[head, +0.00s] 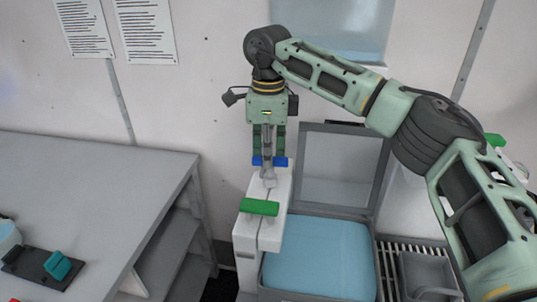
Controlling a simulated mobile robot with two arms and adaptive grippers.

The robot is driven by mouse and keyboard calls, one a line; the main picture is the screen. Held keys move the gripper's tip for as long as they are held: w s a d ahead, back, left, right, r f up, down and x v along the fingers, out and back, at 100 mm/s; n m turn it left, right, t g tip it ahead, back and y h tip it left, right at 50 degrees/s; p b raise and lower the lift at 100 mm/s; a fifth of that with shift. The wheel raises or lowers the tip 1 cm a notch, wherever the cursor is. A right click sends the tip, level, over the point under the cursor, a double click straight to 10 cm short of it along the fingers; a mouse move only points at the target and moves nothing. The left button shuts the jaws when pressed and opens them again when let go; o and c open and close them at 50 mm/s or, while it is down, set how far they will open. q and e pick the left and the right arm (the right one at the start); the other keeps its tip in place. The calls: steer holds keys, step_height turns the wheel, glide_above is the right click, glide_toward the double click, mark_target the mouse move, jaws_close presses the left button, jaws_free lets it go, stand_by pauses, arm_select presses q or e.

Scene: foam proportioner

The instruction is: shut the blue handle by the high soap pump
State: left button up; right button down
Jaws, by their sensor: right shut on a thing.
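The blue handle (280,162) shows at the far end of a white pump unit, partly covered by my right gripper. My right gripper (268,160) comes down from above with its fingers pointing at the unit, shut on the blue handle. The white unit (245,238) stands upright beside an open container. A green handle (260,207) lies across its top, nearer to me than the blue one. My left gripper is out of view.
An open grey container holds light blue liquid (320,258), with its lid (340,165) raised behind. A grey table (90,190) is at the left, with a black block bearing a teal handle (57,265). A grated drain (390,265) is at the right.

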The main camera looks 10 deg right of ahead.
steer(key=shift+w+r+m, duration=0.1)
steer(key=shift+m, duration=0.4)
steer(key=c, duration=1.7)
jaws_free()
step_height(320, 180, up, 12)
steer(key=shift+f, duration=0.1)
